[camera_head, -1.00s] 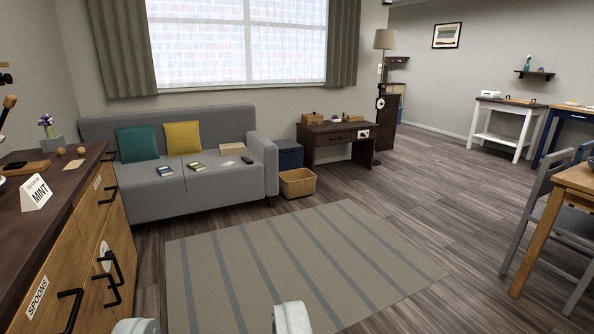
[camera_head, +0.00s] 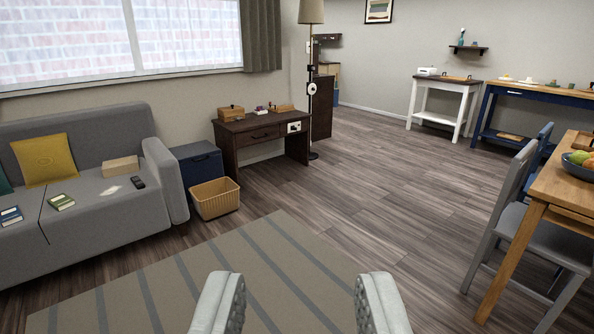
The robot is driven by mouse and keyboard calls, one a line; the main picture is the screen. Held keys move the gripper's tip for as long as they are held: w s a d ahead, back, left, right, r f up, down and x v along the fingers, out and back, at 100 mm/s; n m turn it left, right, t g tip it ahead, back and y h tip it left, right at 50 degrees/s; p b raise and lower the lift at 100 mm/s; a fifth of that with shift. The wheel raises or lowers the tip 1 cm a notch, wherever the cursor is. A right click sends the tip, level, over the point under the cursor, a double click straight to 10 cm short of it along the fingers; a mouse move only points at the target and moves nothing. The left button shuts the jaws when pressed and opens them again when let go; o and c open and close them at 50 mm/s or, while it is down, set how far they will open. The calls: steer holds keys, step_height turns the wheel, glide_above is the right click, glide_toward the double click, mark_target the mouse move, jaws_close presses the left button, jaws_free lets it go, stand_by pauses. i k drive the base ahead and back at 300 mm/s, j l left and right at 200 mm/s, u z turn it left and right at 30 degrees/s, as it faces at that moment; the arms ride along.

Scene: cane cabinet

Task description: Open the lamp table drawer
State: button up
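The lamp table (camera_head: 233,145) is a small dark brown desk against the wall, beside the floor lamp (camera_head: 311,85). Its drawer (camera_head: 258,135) shows on the front below the top and looks shut, with a small dark handle. A white plate or box (camera_head: 294,127) sits at the right of the front. A wooden box (camera_head: 231,113) and small items stand on top. My gripper (camera_head: 300,305) is at the bottom of the view, its two pale fingers wide apart with only rug between them. It is far from the table and touches nothing.
A grey sofa (camera_head: 100,217) is at left, with a blue chest (camera_head: 198,162) and tan basket (camera_head: 215,198) beside it. A striped rug (camera_head: 205,265) lies ahead. Bare floor (camera_head: 370,185) is open at centre. A grey chair (camera_head: 510,215) and wooden table (camera_head: 555,185) are at right.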

mark_target(246, 139)
steer(key=i, duration=1.1)
steer(key=i+l+u, duration=0.1)
steer(key=i, duration=1)
steer(key=i+l, duration=0.1)
steer(key=i, duration=0.95)
steer(key=i+l, duration=0.15)
steer(key=i, duration=0.95)
steer(key=i+l+u, duration=0.1)
steer(key=i+u, duration=0.2)
steer(key=i, duration=0.2)
steer(key=i+l+u, duration=0.15)
steer(key=i+u, duration=0.15)
steer(key=i, duration=0.15)
